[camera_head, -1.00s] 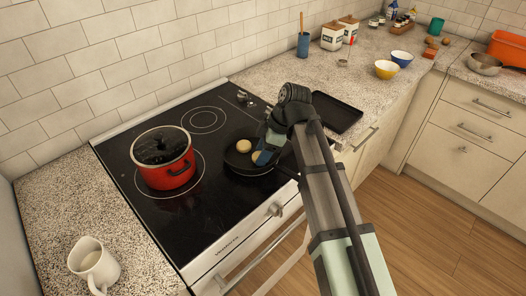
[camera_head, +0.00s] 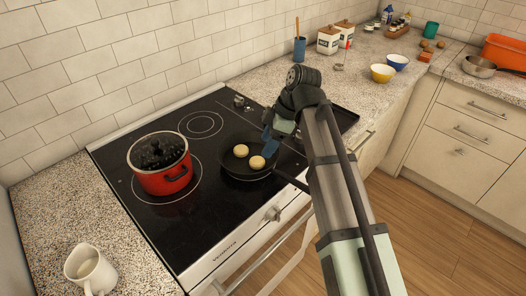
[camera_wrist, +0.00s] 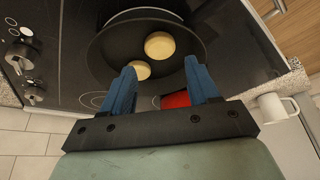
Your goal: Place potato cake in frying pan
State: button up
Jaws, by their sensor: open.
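Two pale round potato cakes lie in the black frying pan (camera_head: 233,170) on the stove. One cake (camera_head: 241,151) is toward the back left and the other cake (camera_head: 257,162) is toward the front right. In the wrist view, one cake (camera_wrist: 160,45) lies in the pan (camera_wrist: 105,60) beyond the fingers, and the other (camera_wrist: 140,70) is close to the left fingertip, partly hidden by it. My gripper (camera_wrist: 160,78) is open with its blue fingers apart and nothing between them. In the head view it is above the pan's right side.
A dark tray (camera_head: 342,120) lies on the counter behind my arm. A white mug (camera_head: 90,268) stands at the front left.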

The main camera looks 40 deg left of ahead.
jog(key=shift+v, duration=2.8)
